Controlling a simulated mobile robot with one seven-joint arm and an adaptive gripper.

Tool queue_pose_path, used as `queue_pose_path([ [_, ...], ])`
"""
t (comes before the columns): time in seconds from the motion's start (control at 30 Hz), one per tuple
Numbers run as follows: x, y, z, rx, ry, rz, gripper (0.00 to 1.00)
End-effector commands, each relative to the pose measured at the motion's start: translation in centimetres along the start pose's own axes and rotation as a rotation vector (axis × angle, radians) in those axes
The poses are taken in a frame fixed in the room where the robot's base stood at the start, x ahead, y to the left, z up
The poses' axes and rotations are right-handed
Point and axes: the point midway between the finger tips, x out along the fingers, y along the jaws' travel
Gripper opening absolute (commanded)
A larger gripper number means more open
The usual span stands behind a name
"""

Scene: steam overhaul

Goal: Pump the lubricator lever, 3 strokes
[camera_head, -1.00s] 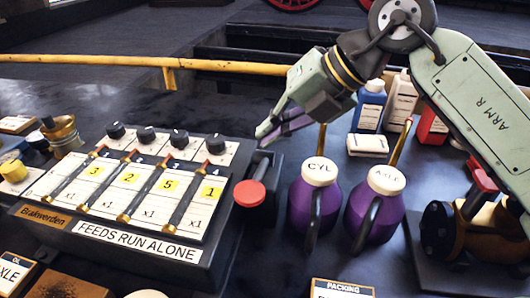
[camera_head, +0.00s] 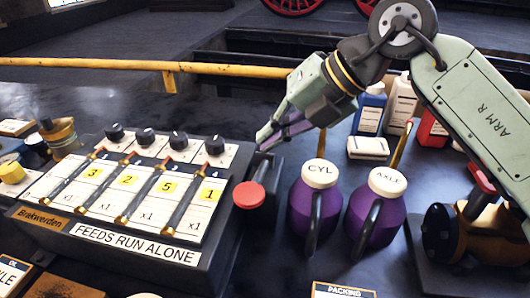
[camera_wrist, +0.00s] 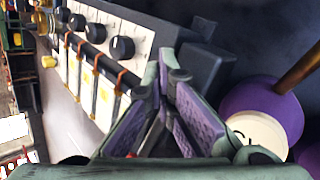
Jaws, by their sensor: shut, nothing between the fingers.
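The lubricator (camera_head: 150,205) is a dark box with four numbered feed strips, black knobs and a "FEEDS RUN ALONE" label. Its lever, with a round red knob (camera_head: 249,194), stands on the box's right side, the dark arm running up and back from the knob. My gripper (camera_head: 265,140) is shut and empty, its fingertips just above the back end of the lever's housing. Whether they touch it is unclear. In the wrist view my gripper's purple-padded fingers (camera_wrist: 170,85) point at the box's right end; the lever is mostly hidden behind them.
Purple CYL can (camera_head: 314,205) and AXLE can (camera_head: 374,210) with upright spouts stand close to the right of the lever. Blue bottle (camera_head: 369,112), white bottle (camera_head: 401,105) and a white block (camera_head: 368,148) are behind. A yellow rail (camera_head: 130,62) crosses the back.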

Motion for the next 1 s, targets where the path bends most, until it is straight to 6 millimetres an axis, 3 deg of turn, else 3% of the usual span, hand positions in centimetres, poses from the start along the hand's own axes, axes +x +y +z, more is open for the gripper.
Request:
queue_pose_path([
  [1.0, 1.6, -0.9, -1.2, -0.003, 0.022, -0.007, 0.0],
])
